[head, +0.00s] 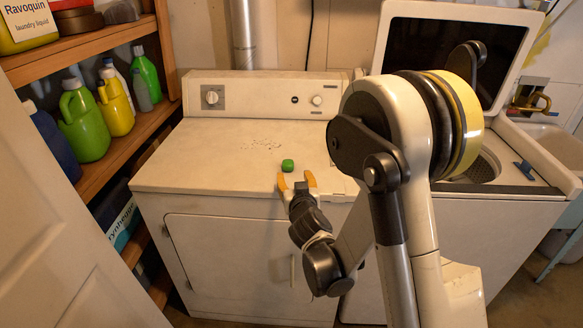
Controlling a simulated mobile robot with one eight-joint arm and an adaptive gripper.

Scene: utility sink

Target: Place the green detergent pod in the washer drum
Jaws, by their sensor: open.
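The green detergent pod (288,165) sits on the top of the white dryer (200,160), near its front edge. My gripper (297,182) is open, with its orange fingertips just in front of the pod and pointing toward it. I cannot tell whether a fingertip touches the pod. The washer (465,205) stands to the right with its lid (450,50) raised. Its drum opening (484,168) shows only in part, because my arm covers the left side of it.
Shelves with detergent bottles (82,120) stand on the left, beside a white door (60,230) in front. A sink (555,148) is at the far right. A small blue object (524,168) lies on the washer's rim. The dryer top is mostly clear.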

